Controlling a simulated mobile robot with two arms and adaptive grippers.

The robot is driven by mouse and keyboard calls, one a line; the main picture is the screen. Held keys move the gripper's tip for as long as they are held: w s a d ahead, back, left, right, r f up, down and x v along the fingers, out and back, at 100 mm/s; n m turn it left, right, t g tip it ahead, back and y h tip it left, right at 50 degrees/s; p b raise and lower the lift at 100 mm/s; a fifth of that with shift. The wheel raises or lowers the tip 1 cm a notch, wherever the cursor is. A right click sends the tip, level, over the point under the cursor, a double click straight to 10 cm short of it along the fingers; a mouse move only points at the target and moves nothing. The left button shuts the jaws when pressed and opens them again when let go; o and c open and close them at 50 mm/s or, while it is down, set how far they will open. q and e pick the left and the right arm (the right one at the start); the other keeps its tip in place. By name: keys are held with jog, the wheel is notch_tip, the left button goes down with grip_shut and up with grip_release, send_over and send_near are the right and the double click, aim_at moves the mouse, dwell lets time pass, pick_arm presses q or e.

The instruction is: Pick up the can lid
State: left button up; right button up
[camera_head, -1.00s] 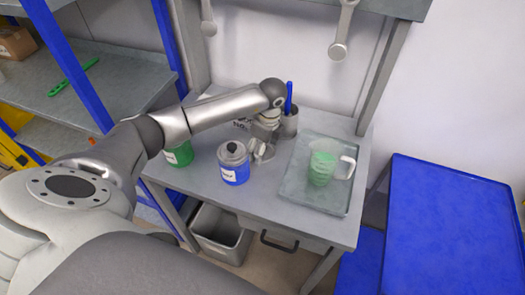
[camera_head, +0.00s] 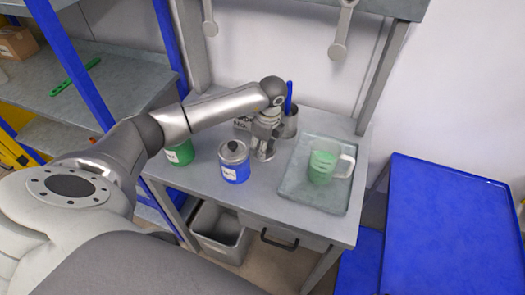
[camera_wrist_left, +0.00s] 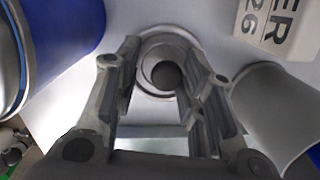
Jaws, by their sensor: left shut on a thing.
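The can lid (camera_wrist_left: 148,88) is a round grey disc with a dark knob (camera_wrist_left: 166,75). In the left wrist view it lies straight below my fingers, with the knob between them. In the head view the left gripper (camera_head: 265,152) points down at the table, right of the blue can, and largely hides the lid. I cannot tell whether the lid touches the table. My right gripper is not in view.
A blue can (camera_head: 235,172) with a black-knobbed lid stands close left of the gripper. A green can (camera_head: 180,155) is partly behind my arm. A grey cup (camera_head: 290,126) and white lettered block (camera_head: 242,124) stand behind. A tray (camera_head: 300,195) holds a measuring jug (camera_head: 323,165).

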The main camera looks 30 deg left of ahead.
pick_arm(q)
jog(key=shift+s+f, duration=0.2)
jog(key=shift+f, duration=0.15)
jog(key=shift+c, duration=0.3)
